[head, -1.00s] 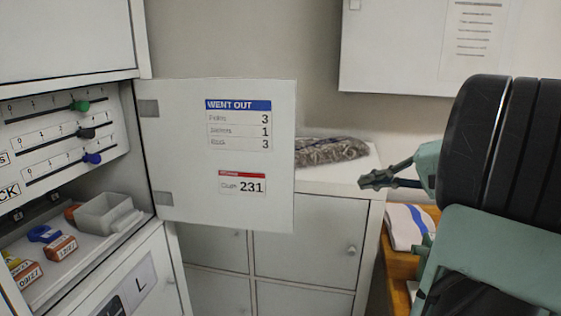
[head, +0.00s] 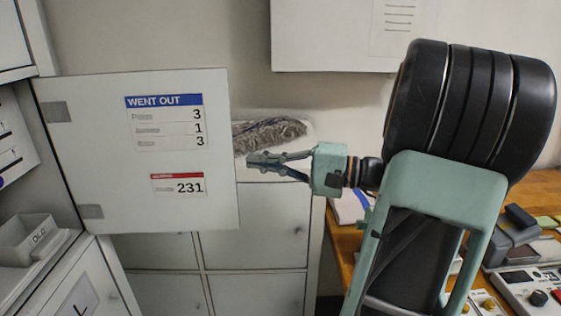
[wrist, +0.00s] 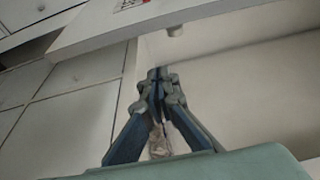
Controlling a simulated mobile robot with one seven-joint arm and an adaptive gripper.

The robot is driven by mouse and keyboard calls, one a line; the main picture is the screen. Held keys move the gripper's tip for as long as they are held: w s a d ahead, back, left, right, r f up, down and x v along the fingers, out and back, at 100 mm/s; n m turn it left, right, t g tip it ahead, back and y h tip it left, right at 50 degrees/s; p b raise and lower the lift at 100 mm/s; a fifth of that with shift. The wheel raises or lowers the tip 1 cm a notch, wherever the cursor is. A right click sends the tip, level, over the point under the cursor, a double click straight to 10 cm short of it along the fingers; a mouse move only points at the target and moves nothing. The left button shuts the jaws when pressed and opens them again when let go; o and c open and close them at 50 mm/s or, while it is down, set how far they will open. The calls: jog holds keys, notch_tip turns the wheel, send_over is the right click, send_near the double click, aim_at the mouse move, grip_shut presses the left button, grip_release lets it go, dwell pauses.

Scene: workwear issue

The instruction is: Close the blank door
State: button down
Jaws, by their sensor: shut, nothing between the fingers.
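A white door (head: 85,150) stands wide open on hinges at its left edge, in the head view's left half. Its visible face carries a blue-headed "WENT OUT" card and a red-headed "231" card; its other face is hidden. My gripper (head: 252,160) is shut and empty, its fingertips just right of the door's free edge in the picture. I cannot tell whether they touch it. In the wrist view the shut fingers (wrist: 158,78) point toward a white panel (wrist: 160,16) with a bit of red and black print, which looks like the same door.
The open cabinet (head: 20,285) at left holds a grey bin (head: 28,240), with an "L" door (head: 80,300) below. Behind the door stand white lockers (head: 255,235) with a grey furry item (head: 270,133) on top. A wooden bench (head: 540,190) with devices is at right.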

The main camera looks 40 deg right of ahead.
jog(key=shift+s+a+p, duration=0.1)
jog(key=shift+s+a, duration=0.15)
jog(key=shift+a, duration=0.35)
jog(key=shift+s+a+p, duration=0.15)
jog(key=shift+s+a, duration=0.1)
jog(key=shift+a, duration=0.35)
jog(key=shift+s+a+p, duration=0.1)
jog(key=shift+s+a, duration=0.15)
jog(key=shift+a, duration=0.35)
jog(key=shift+s, duration=0.1)
